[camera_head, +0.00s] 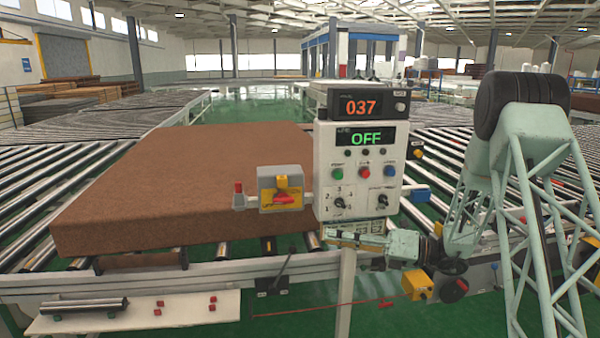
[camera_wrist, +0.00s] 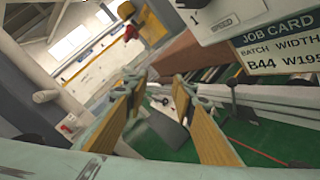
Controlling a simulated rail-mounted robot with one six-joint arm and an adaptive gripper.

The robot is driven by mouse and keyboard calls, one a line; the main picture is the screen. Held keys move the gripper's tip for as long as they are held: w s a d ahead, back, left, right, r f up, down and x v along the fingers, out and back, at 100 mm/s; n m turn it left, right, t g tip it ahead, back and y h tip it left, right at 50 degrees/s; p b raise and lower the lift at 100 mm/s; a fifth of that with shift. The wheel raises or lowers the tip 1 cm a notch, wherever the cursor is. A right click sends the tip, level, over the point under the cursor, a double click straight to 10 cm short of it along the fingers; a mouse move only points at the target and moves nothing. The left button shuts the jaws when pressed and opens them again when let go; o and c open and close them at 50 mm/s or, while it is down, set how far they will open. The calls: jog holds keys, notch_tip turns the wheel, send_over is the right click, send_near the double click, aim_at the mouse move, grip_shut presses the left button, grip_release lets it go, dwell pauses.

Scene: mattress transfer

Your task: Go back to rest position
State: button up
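My gripper (camera_head: 345,238) is just below the control box in the head view, reaching left from my arm at the right. In the wrist view its two yellow-brown fingers (camera_wrist: 162,82) stand apart with nothing held between them. The brown mattress block (camera_head: 180,185) lies flat on the roller conveyor left of the control box. The control box (camera_head: 327,170) shows 037 and OFF on its displays. A job card (camera_wrist: 280,45) hangs at its lower edge, close to my gripper in the wrist view.
A grey box with a red and yellow switch (camera_head: 281,190) stands left of the control box. A black lever (camera_head: 275,277) is on the conveyor's front rail. A white shelf (camera_head: 135,313) with a roller and red pieces is below. Roller conveyors (camera_head: 50,185) spread to both sides.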

jog(key=s+a+r+n+g+h, duration=0.2)
jog(key=s+r+n, duration=0.3)
jog(key=s, duration=0.5)
jog(key=s+a+r+n+g+h, duration=0.25)
jog(key=s+r+n, duration=0.2)
jog(key=s, duration=0.45)
jog(key=s+a+r+n+g+h, duration=0.25)
jog(key=s+r+n, duration=0.3)
jog(key=s, duration=0.45)
jog(key=s+d+r+n+t+h, duration=0.1)
jog(key=s+d+n+t+h, duration=0.2)
jog(key=s+d+n+h, duration=0.2)
jog(key=s+d+r+n+t+h, duration=0.2)
jog(key=s+d+n+h, duration=0.3)
jog(key=s+d+n, duration=0.6)
jog(key=shift+s+d+r+t, duration=0.35)
jog(key=shift+s+d, duration=0.35)
jog(key=shift+s, duration=3.6)
jog(key=shift+c, duration=0.5)
